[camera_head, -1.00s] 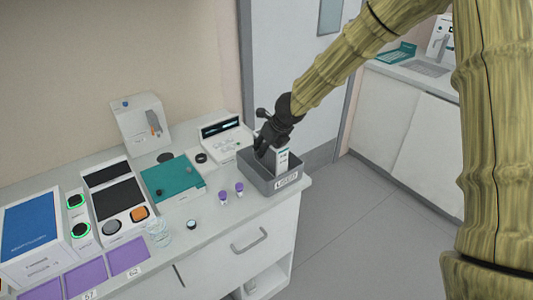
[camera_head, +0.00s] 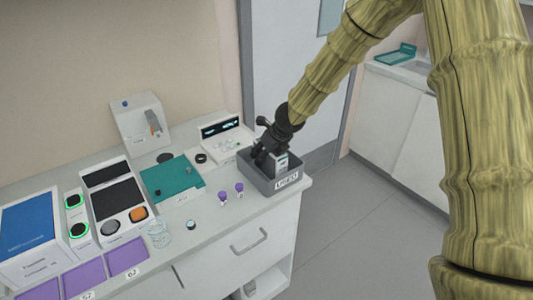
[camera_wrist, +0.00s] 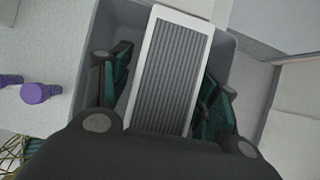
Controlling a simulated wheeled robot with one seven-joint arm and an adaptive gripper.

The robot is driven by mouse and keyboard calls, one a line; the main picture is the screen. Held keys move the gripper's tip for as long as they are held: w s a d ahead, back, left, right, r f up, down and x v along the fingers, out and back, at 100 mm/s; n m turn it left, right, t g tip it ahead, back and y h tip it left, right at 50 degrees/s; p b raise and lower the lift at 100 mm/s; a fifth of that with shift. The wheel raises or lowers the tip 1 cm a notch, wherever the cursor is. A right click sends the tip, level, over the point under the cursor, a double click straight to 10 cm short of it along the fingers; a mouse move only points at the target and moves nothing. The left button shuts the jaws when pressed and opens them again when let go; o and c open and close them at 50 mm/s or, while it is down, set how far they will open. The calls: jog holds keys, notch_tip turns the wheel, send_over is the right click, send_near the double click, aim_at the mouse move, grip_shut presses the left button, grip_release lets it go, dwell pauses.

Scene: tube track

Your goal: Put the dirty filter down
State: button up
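The dirty filter (camera_head: 281,161) has a white frame and grey pleats. It stands inside the grey bin (camera_head: 288,184) at the counter's right end, its upper part showing above the rim. In the wrist view the filter (camera_wrist: 170,70) runs up the middle, slightly tilted, its near end hidden by my gripper's dark body. My gripper (camera_head: 262,158) reaches down into the bin. In the wrist view its green-padded fingers (camera_wrist: 167,88) lie on both sides of the filter, with narrow gaps showing beside the frame, so it looks open around it. The filter's lower end is hidden.
A white device (camera_head: 222,137) stands behind the bin. The floor right of the counter is clear.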

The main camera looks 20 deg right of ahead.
jog(key=shift+r, duration=0.15)
jog(key=shift+s+r, duration=0.25)
jog(key=shift+r, duration=0.25)
jog(key=shift+v, duration=5.4)
jog(key=shift+d, duration=0.1)
